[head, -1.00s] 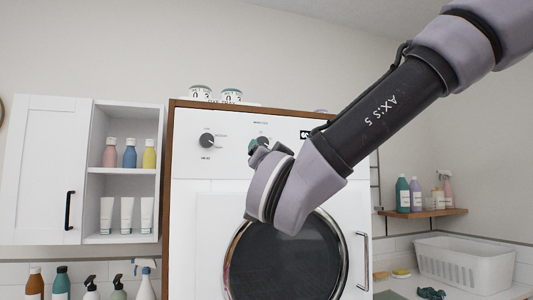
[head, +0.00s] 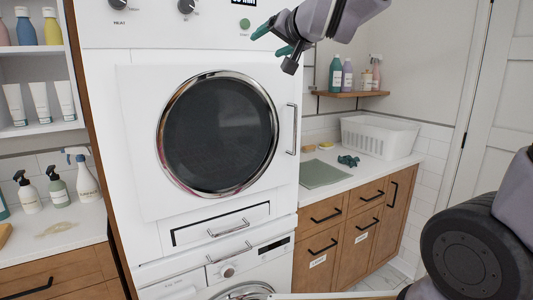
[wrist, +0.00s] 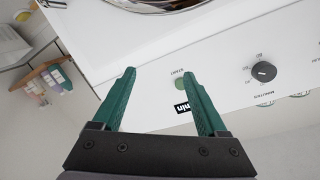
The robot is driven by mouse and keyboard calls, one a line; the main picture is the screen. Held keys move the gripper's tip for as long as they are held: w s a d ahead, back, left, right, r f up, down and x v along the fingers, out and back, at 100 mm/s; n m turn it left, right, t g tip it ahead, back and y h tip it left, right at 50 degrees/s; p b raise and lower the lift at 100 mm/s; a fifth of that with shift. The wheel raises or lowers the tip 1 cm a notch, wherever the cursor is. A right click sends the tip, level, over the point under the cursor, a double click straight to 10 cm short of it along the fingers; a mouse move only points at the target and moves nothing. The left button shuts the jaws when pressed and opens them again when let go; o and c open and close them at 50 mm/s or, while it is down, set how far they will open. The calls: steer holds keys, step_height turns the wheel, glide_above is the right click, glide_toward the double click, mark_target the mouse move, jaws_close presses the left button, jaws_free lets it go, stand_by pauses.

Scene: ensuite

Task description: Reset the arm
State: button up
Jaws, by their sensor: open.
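My gripper (head: 273,38) is at the top of the head view, in front of the upper right of the white dryer (head: 135,150). In the wrist view its two green fingers (wrist: 163,98) are spread apart with nothing between them. Beyond them the wrist view shows the dryer's control panel, with a green start button (wrist: 180,82), a small dark display (wrist: 182,108) and a black knob (wrist: 263,71). The fingers appear apart from the panel. Part of my arm (head: 340,15) leaves the head view at the top.
A washer (head: 190,286) stands below the dryer. To the right are a counter with a white basket (head: 380,136), a green mat (head: 325,173) and a wooden shelf (head: 350,94) of bottles. Spray bottles (head: 58,187) stand on the left counter. A white door (head: 500,110) is at far right.

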steer(key=s+d+f+m+g+h, duration=0.1)
steer(key=s+d+f, duration=0.3)
steer(key=d, duration=0.4)
steer(key=s+d+f+m+g+h, duration=0.1)
steer(key=s+d+f+g, duration=0.3)
steer(key=d, duration=0.4)
steer(key=s+d+f+m+g+h, duration=0.1)
steer(key=s+d+f+g+h, duration=0.1)
steer(key=d, duration=0.6)
step_height(320, 180, down, 3)
steer(key=s+h, duration=0.1)
steer(key=s, duration=0.1)
steer(key=shift+s+g, duration=0.3)
steer(key=shift+s, duration=0.05)
steer(key=shift+r, duration=0.1)
